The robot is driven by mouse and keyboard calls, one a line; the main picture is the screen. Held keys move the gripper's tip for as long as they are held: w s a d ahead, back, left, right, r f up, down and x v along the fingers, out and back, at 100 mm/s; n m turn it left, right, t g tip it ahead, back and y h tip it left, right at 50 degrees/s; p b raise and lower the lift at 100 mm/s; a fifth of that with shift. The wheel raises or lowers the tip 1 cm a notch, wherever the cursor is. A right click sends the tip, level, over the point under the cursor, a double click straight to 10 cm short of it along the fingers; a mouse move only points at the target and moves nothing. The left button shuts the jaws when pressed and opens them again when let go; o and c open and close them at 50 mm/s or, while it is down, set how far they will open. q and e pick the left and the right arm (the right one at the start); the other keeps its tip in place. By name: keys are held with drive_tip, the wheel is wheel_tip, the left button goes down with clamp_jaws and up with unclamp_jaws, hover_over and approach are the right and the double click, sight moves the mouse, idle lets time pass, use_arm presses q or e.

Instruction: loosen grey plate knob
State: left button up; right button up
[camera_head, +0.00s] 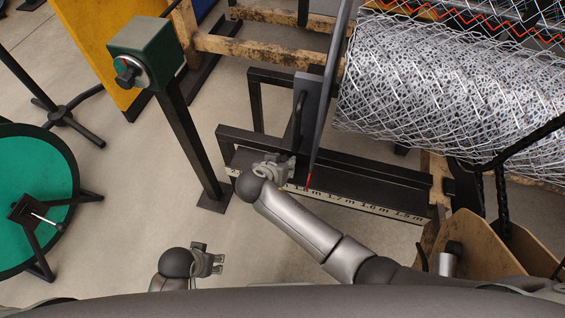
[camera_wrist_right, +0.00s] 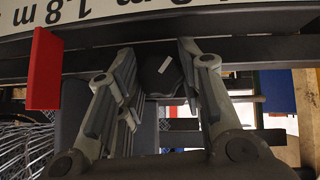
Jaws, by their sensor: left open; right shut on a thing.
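My right gripper (camera_head: 285,166) is at the ruled rail, below the grey plate (camera_head: 309,97) with its black handle (camera_head: 298,116). In the right wrist view its two fingers stand on either side of a dark knob (camera_wrist_right: 158,78) with a short white line on its face. The gripper is shut on this knob. In the head view the knob is hidden by the gripper. My left gripper (camera_head: 213,263) is open and empty, low over bare floor.
A red pointer (camera_head: 308,182) hangs over the white length scale (camera_head: 365,204); it also shows in the right wrist view (camera_wrist_right: 44,70). A green switch box (camera_head: 146,52) stands on a post at left. Chainlink mesh (camera_head: 440,100) fills the right. Floor between is free.

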drive_tip(key=o, duration=1)
drive_tip(key=v, duration=0.7)
drive_tip(key=shift+s+r, duration=0.15)
drive_tip(key=shift+a, duration=0.1)
